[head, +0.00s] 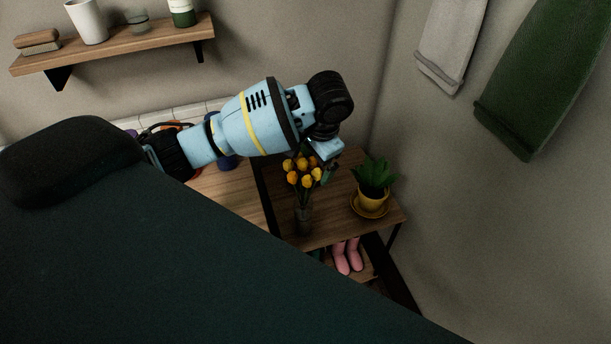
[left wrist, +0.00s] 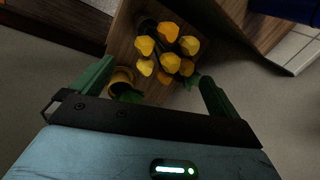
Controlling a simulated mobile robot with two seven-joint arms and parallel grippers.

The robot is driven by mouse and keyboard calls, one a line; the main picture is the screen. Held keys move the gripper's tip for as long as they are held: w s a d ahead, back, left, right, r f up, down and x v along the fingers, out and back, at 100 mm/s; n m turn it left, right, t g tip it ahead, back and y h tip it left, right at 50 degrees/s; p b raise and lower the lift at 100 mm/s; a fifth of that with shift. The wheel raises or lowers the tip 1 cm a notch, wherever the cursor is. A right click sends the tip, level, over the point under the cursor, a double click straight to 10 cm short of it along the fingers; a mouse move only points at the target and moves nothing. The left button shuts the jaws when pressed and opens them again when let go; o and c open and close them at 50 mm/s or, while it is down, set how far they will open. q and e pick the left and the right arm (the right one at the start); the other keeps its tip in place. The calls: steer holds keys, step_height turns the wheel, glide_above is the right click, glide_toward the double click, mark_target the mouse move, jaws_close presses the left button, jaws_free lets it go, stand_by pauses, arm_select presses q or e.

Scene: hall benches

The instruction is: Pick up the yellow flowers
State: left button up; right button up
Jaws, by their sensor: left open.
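My left gripper (head: 328,166) is above and just beside the blooms, pointing down. In the left wrist view the flowers (left wrist: 168,48) show ahead of the two green fingers, between them in the picture, and the left gripper (left wrist: 152,85) is open and empty. I cannot tell if a finger touches a bloom. My right gripper is not in view.
A green plant in a yellow pot (head: 370,203) stands close right of the flowers. Pink boots (head: 347,256) are under the table. A wooden bench (head: 235,190) adjoins at left. A wall shelf (head: 120,45) holds cups, and towels (head: 540,75) hang at right.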

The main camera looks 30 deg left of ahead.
arm_select(q)
steer(key=shift+s+a+f, duration=0.1)
steer(key=shift+f, duration=0.3)
steer(key=shift+w+x, duration=0.2)
steer(key=shift+x, duration=0.7)
steer(key=shift+a+x, duration=0.15)
steer(key=shift+x, duration=1.15)
steer(key=shift+a+x, duration=0.1)
steer(key=shift+x, duration=1.2)
steer(key=shift+r, duration=0.15)
steer(key=c, duration=1)
steer(key=shift+c, duration=0.2)
steer(key=shift+r, duration=0.1)
